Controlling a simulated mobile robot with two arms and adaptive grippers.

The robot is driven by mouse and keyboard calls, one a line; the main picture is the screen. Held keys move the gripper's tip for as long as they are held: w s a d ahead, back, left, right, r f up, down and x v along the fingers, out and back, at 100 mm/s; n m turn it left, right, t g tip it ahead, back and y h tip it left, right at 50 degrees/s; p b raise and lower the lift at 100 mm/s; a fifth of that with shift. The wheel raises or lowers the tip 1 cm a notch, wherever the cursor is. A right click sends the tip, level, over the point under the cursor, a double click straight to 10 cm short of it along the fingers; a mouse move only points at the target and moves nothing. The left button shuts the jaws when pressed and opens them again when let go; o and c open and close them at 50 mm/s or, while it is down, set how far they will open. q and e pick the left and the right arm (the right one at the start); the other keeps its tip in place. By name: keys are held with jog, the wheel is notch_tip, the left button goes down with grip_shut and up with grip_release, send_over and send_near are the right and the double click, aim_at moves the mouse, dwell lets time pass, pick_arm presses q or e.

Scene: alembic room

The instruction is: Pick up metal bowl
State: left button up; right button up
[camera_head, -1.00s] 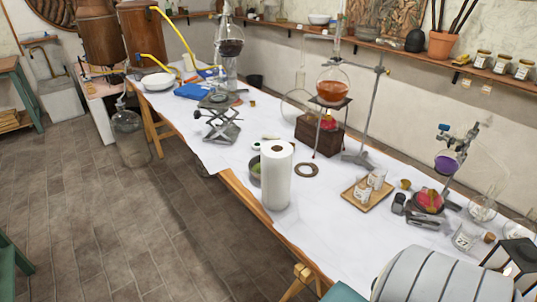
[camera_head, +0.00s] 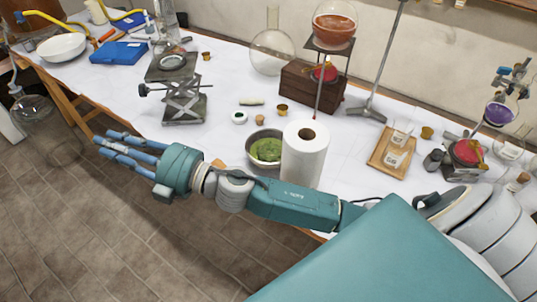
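A metal bowl (camera_head: 251,147) with green contents stands on the white-covered table, just left of and partly behind a paper towel roll (camera_head: 304,160). My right arm reaches in from the right, across the front of the roll and bowl. My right gripper (camera_head: 104,146) points left, past the bowl and in front of the table edge. Its blue fingers are spread apart with nothing between them. It is not touching the bowl. My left gripper is not in view.
A lab jack (camera_head: 184,105) stands left of the bowl. A wooden box (camera_head: 309,90) and flask stand (camera_head: 345,66) are behind it. Small lids and corks lie near it. A wooden tray (camera_head: 377,153) is to the right. A white bowl (camera_head: 61,46) is far left.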

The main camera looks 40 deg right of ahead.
jog(key=s+a+r+n+g+y, duration=0.6)
jog(key=s+a+r+n, duration=0.15)
jog(key=s+n, duration=0.25)
jog(key=n+g+h, duration=0.6)
jog(key=n+h, duration=0.1)
jog(key=h, duration=1.4)
send_near(252, 158)
jog(key=b+x, duration=0.6)
jog(key=x, duration=0.4)
jog(key=shift+f, duration=0.25)
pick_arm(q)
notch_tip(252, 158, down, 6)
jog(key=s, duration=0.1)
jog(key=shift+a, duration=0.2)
pick_arm(e)
jog(key=shift+r, duration=0.1)
jog(key=shift+c, duration=0.2)
